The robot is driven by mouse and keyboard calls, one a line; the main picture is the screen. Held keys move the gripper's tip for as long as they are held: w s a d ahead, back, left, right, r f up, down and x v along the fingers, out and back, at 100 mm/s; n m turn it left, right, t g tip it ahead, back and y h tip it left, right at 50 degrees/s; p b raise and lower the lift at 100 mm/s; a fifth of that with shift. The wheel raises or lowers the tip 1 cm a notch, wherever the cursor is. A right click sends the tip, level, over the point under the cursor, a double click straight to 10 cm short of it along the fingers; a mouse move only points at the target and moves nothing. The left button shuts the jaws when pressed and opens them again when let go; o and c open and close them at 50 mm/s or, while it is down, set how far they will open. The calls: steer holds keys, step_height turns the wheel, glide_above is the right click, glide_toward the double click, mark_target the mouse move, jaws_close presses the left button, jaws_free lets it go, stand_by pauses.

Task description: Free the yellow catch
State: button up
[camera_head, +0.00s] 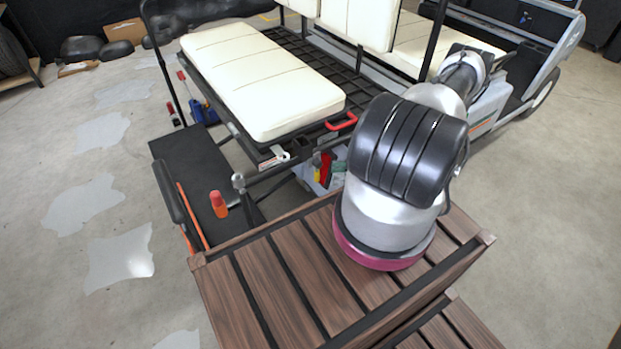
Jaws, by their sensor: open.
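I cannot make out a yellow catch for certain. A small yellow piece (317,159) shows beside red items near the white box under the cart's seat, too small to identify. The cart (330,60) has a cream seat cushion (262,78) on a dark slatted frame. A red handle (341,122) sits at the frame's near right corner. A silver metal fitting (274,158) is on its near edge. My arm rises over the right side and hides part of the cart. My gripper is not visible; the far end of the arm is hidden or too small to tell.
A brown slatted wooden surface (265,295) fills the near middle. A dark footplate (190,160) with an orange-topped item (218,204) lies left of the seat. Black bags (82,48) and a cardboard box lie at the back left.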

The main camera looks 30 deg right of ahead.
mark_target(317, 173)
steer(key=x, duration=0.7)
steer(key=shift+w+a+f, duration=0.15)
steer(key=shift+a+f, duration=0.15)
steer(key=shift+a, duration=0.1)
jaws_close()
